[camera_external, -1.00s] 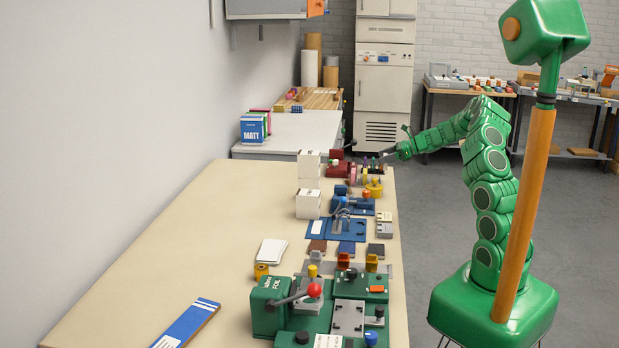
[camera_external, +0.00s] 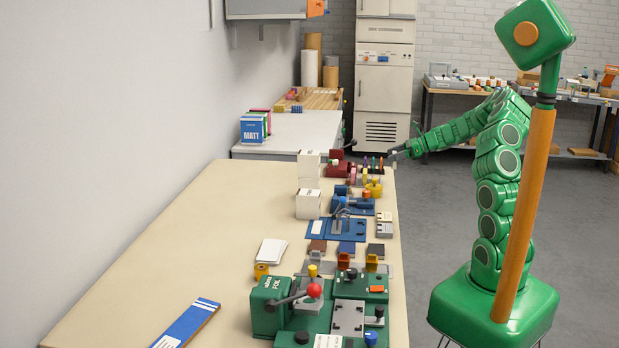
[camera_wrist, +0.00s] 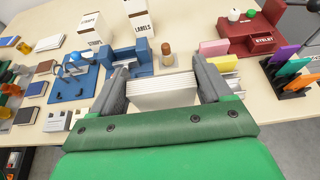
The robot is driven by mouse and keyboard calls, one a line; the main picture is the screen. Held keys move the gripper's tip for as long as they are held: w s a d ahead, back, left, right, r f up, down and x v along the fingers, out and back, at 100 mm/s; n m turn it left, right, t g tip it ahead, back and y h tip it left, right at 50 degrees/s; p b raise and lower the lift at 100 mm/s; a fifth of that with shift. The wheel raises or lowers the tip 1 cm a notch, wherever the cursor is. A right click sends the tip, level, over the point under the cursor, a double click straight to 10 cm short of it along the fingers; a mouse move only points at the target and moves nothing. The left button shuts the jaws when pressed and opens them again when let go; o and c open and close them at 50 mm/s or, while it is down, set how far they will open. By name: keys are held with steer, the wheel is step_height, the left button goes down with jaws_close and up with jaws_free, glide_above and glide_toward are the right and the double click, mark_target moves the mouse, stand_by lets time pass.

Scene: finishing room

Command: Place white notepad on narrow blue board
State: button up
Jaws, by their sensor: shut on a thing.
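My gripper (camera_external: 394,154) is at the far right edge of the long table. In the wrist view my gripper (camera_wrist: 165,85) is shut on the white notepad (camera_wrist: 163,93), a thin stack of white sheets held between the two grey fingers. The notepad is too small to make out in the external view. A longer blue strip (camera_external: 186,325) with white bands lies at the near left; I cannot tell which one the task names.
A white stack of sheets (camera_external: 270,251) lies mid-table. A green press (camera_external: 292,305) with a red knob stands at the front. White boxes (camera_external: 308,203) stand near the blue tool (camera_wrist: 72,75). A dark red device (camera_wrist: 258,38) and coloured cards (camera_wrist: 285,62) are near my gripper.

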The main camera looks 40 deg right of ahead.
step_height(320, 180, up, 11)
steer(key=w+a+n+g+y, duration=0.1)
steer(key=w+a, duration=0.3)
steer(key=a, duration=0.5)
steer(key=w+a+n+g+y, duration=0.1)
steer(key=w+a, duration=0.2)
steer(key=a, duration=0.7)
steer(key=w+a+n+g, duration=0.2)
steer(key=w+a, duration=0.2)
steer(key=a, duration=0.5)
steer(key=s+a+n+g+y, duration=0.2)
steer(key=a+n+g, duration=0.1)
steer(key=a, duration=2.5)
steer(key=n+g+h, duration=0.1)
steer(key=n+g, duration=0.5)
steer(key=g, duration=0.2)
glide_above(185, 326)
steer(key=shift+a+f, duration=0.1)
steer(key=shift+f, duration=11.35)
steer(key=shift+f, duration=0.1)
